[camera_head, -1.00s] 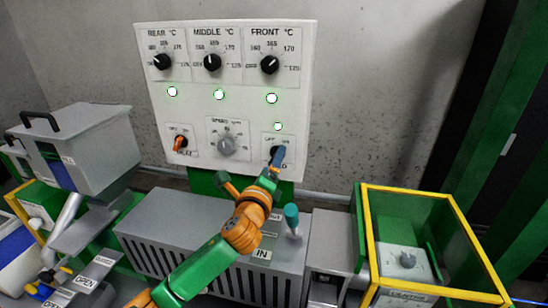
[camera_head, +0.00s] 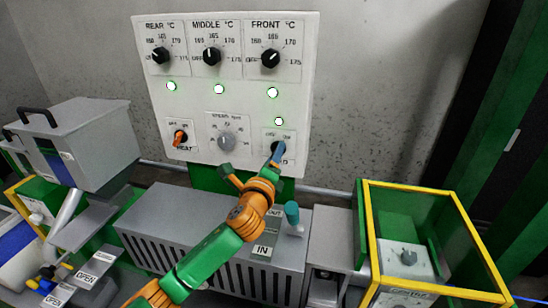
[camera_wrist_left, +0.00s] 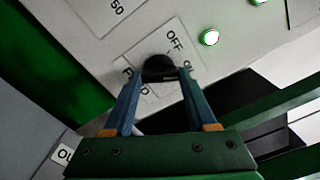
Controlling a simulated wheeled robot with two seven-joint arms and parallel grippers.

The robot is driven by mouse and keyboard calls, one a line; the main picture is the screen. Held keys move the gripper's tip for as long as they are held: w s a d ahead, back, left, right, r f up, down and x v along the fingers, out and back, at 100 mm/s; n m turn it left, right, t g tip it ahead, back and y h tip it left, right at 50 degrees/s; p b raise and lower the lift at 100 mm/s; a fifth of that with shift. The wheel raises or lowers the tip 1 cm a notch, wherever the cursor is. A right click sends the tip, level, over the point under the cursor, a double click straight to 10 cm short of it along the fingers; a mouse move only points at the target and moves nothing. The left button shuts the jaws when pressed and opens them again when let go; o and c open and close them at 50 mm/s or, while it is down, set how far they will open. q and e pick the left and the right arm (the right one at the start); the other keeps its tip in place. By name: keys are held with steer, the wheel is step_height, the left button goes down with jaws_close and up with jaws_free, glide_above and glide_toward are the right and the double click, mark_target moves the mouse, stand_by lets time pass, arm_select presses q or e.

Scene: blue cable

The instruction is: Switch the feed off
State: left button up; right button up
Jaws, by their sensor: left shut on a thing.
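The feed switch is a black knob on a white label at the lower right of the white control panel (camera_head: 225,180). In the left wrist view the knob (camera_wrist_left: 158,66) sits between the fingertips, with "OFF" and part of the feed label beside it. My left gripper (camera_head: 277,152) reaches up to the panel and is shut on this knob; its blue fingers (camera_wrist_left: 160,85) touch it from both sides. In the head view the gripper hides most of the knob, and its exact setting is hard to tell. My right gripper is not in view.
An orange heat switch (camera_head: 179,137), a grey speed dial (camera_head: 226,141) and black temperature knobs (camera_head: 270,58) share the panel. Green lights (camera_head: 278,121) are lit. Below stand a grey slotted housing (camera_head: 180,225), a teal-topped lever (camera_head: 292,212) and a yellow-framed box (camera_head: 420,192).

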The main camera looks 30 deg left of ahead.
arm_select(q)
steer(key=shift+r, duration=0.1)
steer(key=n, duration=0.5)
steer(key=n+p, duration=0.1)
steer(key=n, duration=0.5)
steer(key=shift+r+n, duration=0.2)
steer(key=shift+n, duration=0.1)
stand_by(0.5)
steer(key=o, duration=1.2)
steer(key=shift+o, duration=0.8)
steer(key=shift+w, duration=0.1)
steer(key=shift+w+f, duration=0.1)
steer(key=shift+f, duration=0.1)
